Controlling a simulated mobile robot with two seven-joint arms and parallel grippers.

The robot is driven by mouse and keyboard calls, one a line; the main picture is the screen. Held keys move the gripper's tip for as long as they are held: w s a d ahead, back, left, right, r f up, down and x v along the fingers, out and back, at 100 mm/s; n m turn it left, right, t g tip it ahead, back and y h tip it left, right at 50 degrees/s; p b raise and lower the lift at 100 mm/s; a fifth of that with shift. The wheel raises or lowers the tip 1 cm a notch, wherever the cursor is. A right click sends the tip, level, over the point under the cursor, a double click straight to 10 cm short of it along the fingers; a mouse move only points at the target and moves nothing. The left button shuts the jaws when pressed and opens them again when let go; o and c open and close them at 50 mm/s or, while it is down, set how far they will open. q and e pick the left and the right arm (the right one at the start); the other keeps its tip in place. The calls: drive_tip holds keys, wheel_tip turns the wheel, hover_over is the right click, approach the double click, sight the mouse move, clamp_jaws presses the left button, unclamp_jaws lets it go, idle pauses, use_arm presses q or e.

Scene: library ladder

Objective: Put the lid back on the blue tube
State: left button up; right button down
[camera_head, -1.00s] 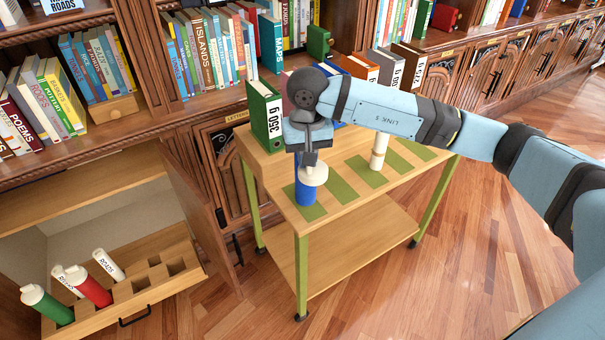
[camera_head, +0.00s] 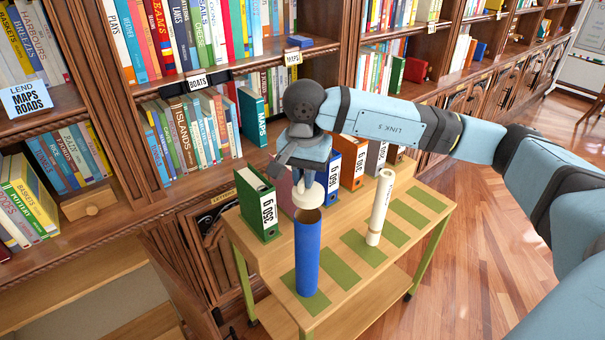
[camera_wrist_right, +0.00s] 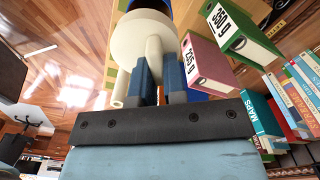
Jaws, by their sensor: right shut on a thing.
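The blue tube (camera_head: 307,258) stands upright on a green strip of the cart's top, and its dark open mouth shows at its upper end. The white round lid (camera_head: 308,195) is above and slightly behind that mouth in the head view. My right gripper (camera_head: 306,181) is shut on the lid's knob. The right wrist view shows the lid (camera_wrist_right: 142,38) with its knob between the two blue fingers (camera_wrist_right: 157,72). Part of the tube's dark mouth (camera_wrist_right: 152,5) shows past the lid's edge there. Whether they touch, I cannot tell. My left gripper is out of view.
A white tube (camera_head: 379,208) stands upright on the cart to the right. The green binder (camera_head: 257,205) and other binders stand on the raised back of the cart (camera_head: 281,240). Bookshelves rise behind. Several green strips at the right are bare.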

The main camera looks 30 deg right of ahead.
sight(304, 193)
drive_tip(key=shift+f, duration=0.75)
wheel_tip(304, 193, down, 3)
drive_tip(key=shift+r+b, duration=0.1)
drive_tip(key=shift+b, duration=0.85)
drive_tip(key=shift+f+b, duration=0.65)
drive_tip(key=shift+f, duration=0.05)
drive_tip(key=shift+b, duration=0.3)
drive_tip(key=shift+b, duration=0.3)
drive_tip(key=shift+f+b, duration=0.15)
drive_tip(key=shift+b, duration=0.6)
idle(0.5)
